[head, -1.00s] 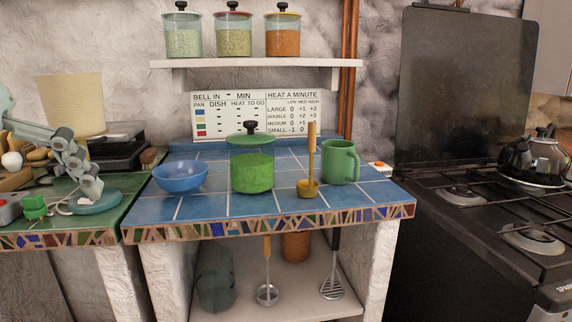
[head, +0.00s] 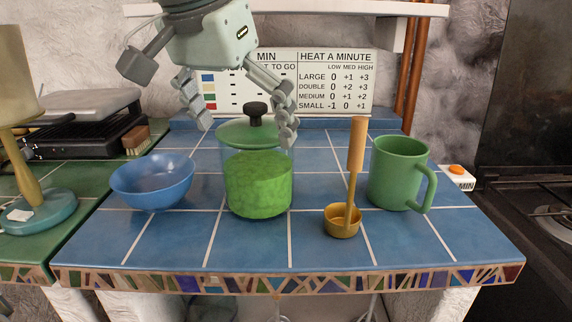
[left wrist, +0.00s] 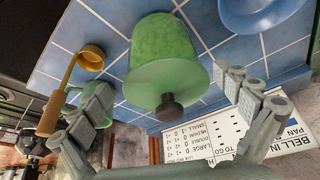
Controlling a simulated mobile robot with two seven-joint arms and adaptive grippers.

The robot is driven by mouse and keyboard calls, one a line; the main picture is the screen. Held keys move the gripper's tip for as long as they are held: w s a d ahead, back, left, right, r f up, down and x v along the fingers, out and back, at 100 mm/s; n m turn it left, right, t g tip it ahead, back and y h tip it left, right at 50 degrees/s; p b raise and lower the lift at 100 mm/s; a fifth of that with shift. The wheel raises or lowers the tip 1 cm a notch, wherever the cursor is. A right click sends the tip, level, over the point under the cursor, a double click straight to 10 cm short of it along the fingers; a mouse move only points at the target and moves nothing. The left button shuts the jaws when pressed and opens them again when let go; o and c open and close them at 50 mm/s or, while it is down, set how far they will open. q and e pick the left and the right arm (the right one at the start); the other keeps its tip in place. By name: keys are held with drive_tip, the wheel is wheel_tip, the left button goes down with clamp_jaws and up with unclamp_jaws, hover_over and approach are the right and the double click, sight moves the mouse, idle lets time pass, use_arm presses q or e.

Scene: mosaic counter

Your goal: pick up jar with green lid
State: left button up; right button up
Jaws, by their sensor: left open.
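The jar with the green lid (head: 257,184) stands upright on the blue tiled counter, with green contents and a black knob on its lid. In the left wrist view the jar (left wrist: 160,45) shows lid-first between my fingers. My left gripper (head: 243,122) is open above and behind the jar, its fingers spread to either side of the lid. It also shows in the left wrist view (left wrist: 168,92), with nothing held. One finger partly overlaps the lid's right edge in the head view; I cannot tell whether it touches. My right gripper is not in view.
A blue bowl (head: 153,181) stands left of the jar. A brass ladle with a wooden handle (head: 342,219) and a green mug (head: 398,172) stand to the right. A sign (head: 337,80) leans at the back, under a shelf (head: 400,9). The front tiles are clear.

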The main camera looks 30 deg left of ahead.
use_arm(q)
drive_tip(key=x, duration=0.7)
drive_tip(key=shift+w+a+f, duration=0.1)
drive_tip(key=shift+a+f, duration=0.05)
drive_tip(key=shift+f, duration=0.05)
drive_tip(key=c, duration=1.6)
drive_tip(key=shift+r, duration=0.1)
drive_tip(key=shift+r, duration=0.1)
